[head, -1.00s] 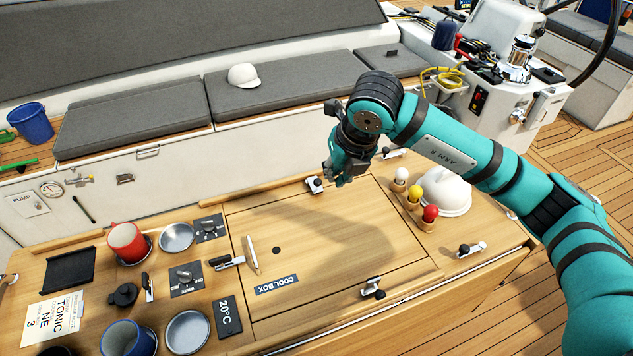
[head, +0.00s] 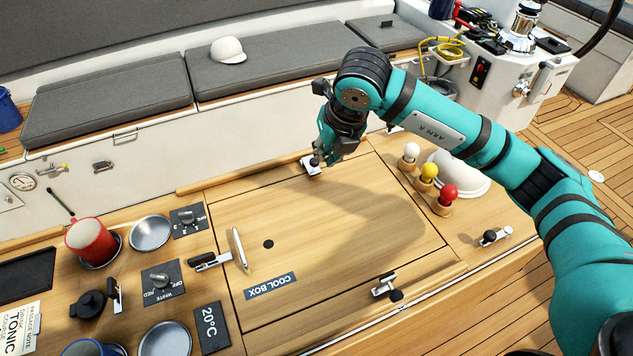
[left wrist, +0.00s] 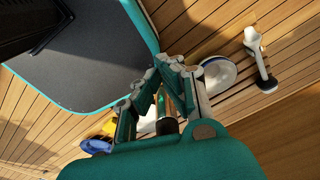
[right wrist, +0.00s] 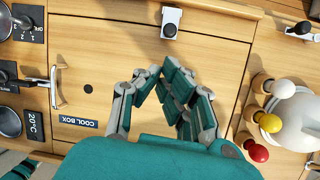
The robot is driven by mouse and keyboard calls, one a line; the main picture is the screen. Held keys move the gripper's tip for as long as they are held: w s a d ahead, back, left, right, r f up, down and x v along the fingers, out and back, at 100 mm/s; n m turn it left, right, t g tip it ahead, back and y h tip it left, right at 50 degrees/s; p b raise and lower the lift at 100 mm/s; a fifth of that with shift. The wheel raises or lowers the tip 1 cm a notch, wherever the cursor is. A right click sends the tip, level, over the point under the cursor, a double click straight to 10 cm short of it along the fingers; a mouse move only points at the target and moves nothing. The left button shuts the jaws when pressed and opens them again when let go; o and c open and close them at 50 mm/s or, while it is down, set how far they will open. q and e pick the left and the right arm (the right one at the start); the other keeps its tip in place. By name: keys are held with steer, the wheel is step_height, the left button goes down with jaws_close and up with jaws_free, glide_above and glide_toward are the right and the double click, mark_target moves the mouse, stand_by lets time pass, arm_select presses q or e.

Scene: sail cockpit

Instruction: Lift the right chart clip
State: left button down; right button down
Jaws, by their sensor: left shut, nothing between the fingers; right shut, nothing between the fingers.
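Several small metal clips with black knobs sit on the wooden table; I cannot tell for sure which is the right chart clip. One is at the back edge of the cool box lid (head: 311,168), and it also shows in the right wrist view (right wrist: 171,22). Another stands at the table's right end (head: 495,237). My right gripper (head: 324,158) is shut and empty, pointing down close by the back clip and partly overlapping it in the head view. In the right wrist view its fingers (right wrist: 160,72) are apart from that clip. My left gripper (left wrist: 166,62) is shut and empty over the deck.
The cool box lid (head: 340,230) is flat and clear, with a clip (head: 385,287) at its front and one at its left (head: 210,262). White, yellow and red (head: 447,193) knobbed pegs and a white dome (head: 470,172) stand at right. A red mug (head: 90,241) stands at left.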

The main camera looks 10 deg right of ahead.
mark_target(312, 161)
arm_select(q)
steer(key=shift+w+d+f, duration=0.1)
steer(key=shift+w+f, duration=0.35)
steer(key=shift+w, duration=0.3)
arm_select(e)
steer(key=shift+f, duration=0.45)
